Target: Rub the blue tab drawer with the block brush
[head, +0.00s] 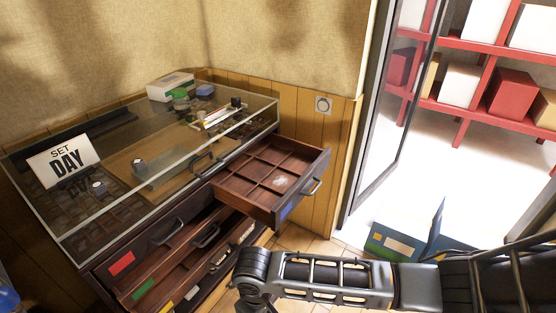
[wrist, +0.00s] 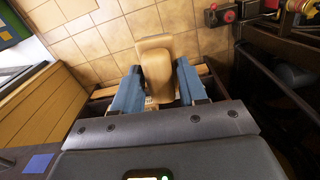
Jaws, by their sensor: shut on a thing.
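The blue tab drawer (head: 238,184) is pulled out at the upper right of the dark cabinet in the head view. It is open-topped and divided into compartments, and a pale smudge (head: 281,181) lies in one of them. Its blue tab (head: 287,211) is on the front beside the handle; a blue patch (wrist: 38,162) also shows in the wrist view. My gripper (wrist: 160,68) is shut on the tan block brush (wrist: 154,46), with a blue-grey finger on each side. In the head view my wrist is below and in front of the drawer; the brush is hidden there.
A glass case top (head: 100,195) with a "SET DAY" sign (head: 63,160) covers the cabinet.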

